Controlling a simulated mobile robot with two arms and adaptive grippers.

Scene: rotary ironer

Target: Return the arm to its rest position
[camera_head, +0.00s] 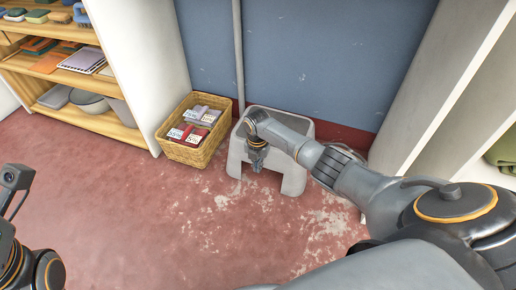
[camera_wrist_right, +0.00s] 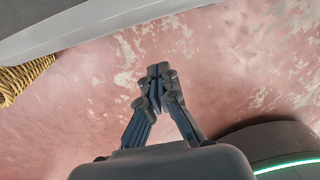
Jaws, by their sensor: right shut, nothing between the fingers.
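My right arm reaches in from the right in the head view. Its gripper (camera_head: 257,162) points down in front of the grey step stool (camera_head: 296,124) and hides part of it. In the right wrist view, the right gripper (camera_wrist_right: 158,76) has its fingertips together, shut and empty, above the red floor. Part of my left arm shows at the lower left of the head view, but its gripper fingers are out of sight.
A wicker basket (camera_head: 190,152) with several labelled packs stands left of the stool. A wooden shelf (camera_head: 88,118) is at the upper left. White panels (camera_head: 440,80) rise on the right. The worn red floor (camera_head: 130,215) is clear in the middle.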

